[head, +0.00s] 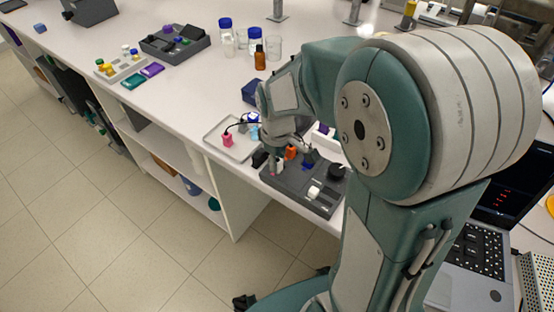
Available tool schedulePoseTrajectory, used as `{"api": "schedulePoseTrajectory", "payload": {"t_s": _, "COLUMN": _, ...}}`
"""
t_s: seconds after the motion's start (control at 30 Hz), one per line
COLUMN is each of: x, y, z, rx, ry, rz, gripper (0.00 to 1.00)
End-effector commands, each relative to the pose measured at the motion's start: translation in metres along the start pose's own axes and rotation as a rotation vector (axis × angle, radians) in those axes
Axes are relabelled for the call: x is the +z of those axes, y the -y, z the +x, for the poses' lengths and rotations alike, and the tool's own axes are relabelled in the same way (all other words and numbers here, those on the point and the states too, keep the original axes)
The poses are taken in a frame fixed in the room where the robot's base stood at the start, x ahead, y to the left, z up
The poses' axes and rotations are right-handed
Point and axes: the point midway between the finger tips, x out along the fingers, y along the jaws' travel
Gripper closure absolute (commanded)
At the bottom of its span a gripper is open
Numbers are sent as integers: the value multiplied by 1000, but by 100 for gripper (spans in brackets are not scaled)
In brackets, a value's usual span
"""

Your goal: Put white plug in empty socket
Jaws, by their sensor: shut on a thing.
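My gripper (275,160) is over the left part of a dark grey rig block (297,196), pointing down. It is shut on a small white piece, which looks like the white plug (279,164), low at the block's top face. I cannot tell whether the plug is in a socket or just above one. An orange plug (290,152) and a blue piece (308,166) are on the block behind and to the right of the gripper. A white part (315,191) is near the front right, and a black knob (337,171) at the right. The empty socket is not clear to see.
A pale tray (213,131) with a pink plug (228,140) and blue pieces stands left of the block. Bottles (259,59) and another grey rig (180,48) are farther back. A laptop (478,250) is at right. The bench's front edge is close to the block.

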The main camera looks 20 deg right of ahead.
Motion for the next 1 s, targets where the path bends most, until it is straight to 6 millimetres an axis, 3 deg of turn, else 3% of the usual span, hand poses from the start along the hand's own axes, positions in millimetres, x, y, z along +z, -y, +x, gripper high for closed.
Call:
{"api": "schedulePoseTrajectory", "payload": {"t_s": 0.17, "x": 0, "y": 0, "z": 2, "rx": 0, "ry": 0, "rz": 0, "gripper": 98}}
{"api": "schedulePoseTrajectory", "payload": {"t_s": 0.2, "x": 0, "y": 0, "z": 2, "rx": 0, "ry": 0, "rz": 0, "gripper": 67}}
{"api": "schedulePoseTrajectory", "payload": {"t_s": 0.3, "x": 0, "y": 0, "z": 2, "rx": 0, "ry": 0, "rz": 0, "gripper": 31}}
{"api": "schedulePoseTrajectory", "payload": {"t_s": 0.73, "x": 0, "y": 0, "z": -3, "rx": 1, "ry": -1, "rz": 0, "gripper": 31}}
{"api": "schedulePoseTrajectory", "payload": {"t_s": 1.0, "x": -2, "y": -1, "z": -50, "rx": 4, "ry": -5, "rz": 0, "gripper": 31}}
